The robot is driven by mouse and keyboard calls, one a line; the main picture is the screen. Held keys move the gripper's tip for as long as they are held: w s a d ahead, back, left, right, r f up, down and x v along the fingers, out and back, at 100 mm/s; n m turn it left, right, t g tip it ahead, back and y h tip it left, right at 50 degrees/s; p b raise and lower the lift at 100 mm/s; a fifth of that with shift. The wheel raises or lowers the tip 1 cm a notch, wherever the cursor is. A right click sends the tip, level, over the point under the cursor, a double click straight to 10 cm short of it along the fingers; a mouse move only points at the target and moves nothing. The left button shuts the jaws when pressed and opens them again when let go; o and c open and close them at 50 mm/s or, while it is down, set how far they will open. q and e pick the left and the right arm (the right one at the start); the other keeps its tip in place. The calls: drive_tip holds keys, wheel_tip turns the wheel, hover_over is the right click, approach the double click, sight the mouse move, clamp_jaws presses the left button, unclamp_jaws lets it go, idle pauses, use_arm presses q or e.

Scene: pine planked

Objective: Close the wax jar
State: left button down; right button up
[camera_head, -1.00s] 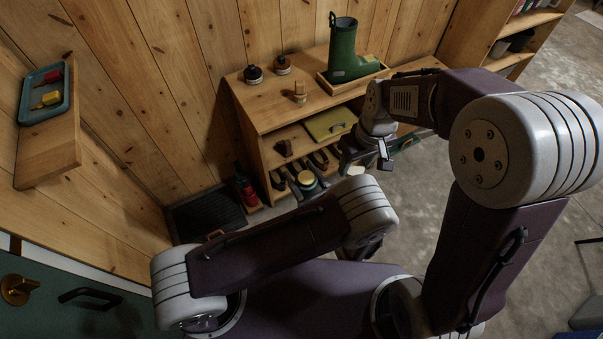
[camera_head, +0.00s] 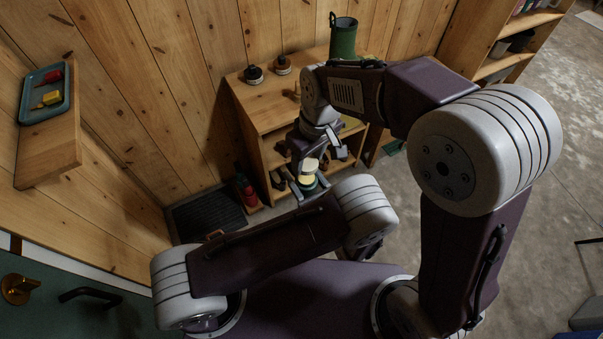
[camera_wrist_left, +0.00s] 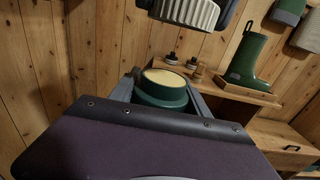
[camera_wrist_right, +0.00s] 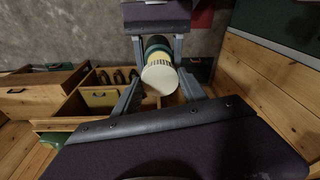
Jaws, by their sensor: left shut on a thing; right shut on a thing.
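The wax jar is a round green jar (camera_wrist_left: 163,95) with pale yellow wax at its open top. My left gripper (camera_wrist_left: 163,84) is shut on its sides, and the jar sits between the fingers. The jar also shows in the head view (camera_head: 308,187), below my right gripper (camera_head: 312,160). My right gripper (camera_wrist_right: 158,50) is shut on a cream, ribbed lid (camera_wrist_right: 160,80). In the left wrist view the lid (camera_wrist_left: 190,12) is above the jar, slightly to the right, with a gap between them. The jar is partly hidden behind the lid in the right wrist view.
A red bottle (camera_head: 246,190) stands by a dark floor mat (camera_head: 207,217). Open floor lies to the right.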

sight(307, 177)
drive_tip(key=shift+f, duration=1.5)
drive_tip(key=shift+f, duration=0.85)
drive_tip(key=shift+f, duration=0.55)
